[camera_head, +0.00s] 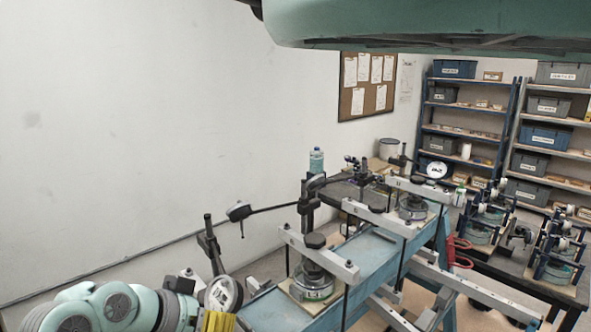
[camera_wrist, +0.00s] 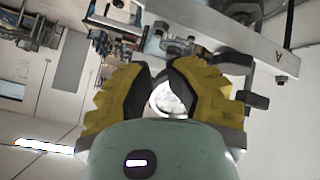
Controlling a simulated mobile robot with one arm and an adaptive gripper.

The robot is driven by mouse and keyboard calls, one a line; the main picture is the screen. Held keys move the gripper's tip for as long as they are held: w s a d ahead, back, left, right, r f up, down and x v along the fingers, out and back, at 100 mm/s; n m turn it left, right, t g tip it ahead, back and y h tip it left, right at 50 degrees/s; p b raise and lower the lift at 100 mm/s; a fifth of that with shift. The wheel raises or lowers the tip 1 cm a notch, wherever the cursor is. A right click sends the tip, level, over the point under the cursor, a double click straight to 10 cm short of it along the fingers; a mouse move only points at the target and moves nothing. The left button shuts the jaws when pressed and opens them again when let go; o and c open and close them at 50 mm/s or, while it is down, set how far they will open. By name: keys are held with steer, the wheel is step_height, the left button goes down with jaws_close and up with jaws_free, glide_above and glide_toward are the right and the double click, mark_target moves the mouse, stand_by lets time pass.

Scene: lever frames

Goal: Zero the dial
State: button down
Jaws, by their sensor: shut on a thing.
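A round white-faced dial (camera_head: 223,293) with a dark rim sits low in the head view, on a stand at the near end of the closest lever frame (camera_head: 320,262). Its reading is too small to tell. In the wrist view the pale dial face (camera_wrist: 168,101) shows between the fingers, partly hidden by them. My gripper (camera_wrist: 163,80) has yellow fingers with dark inner pads, and these are closed on the dial's sides. In the head view only a yellow part of my gripper (camera_head: 218,321) shows, just below the dial.
A second dial (camera_head: 437,170) stands at the far frame. Black weights (camera_head: 315,241) sit by the near beam. Shelves (camera_head: 465,120) stand at the back right.

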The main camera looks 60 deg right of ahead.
steer(key=p+v, duration=0.3)
steer(key=s+p+v, duration=0.1)
steer(key=v, duration=0.1)
steer(key=shift+w+a, duration=0.1)
steer(key=shift+a, duration=0.35)
steer(key=shift+w, duration=0.15)
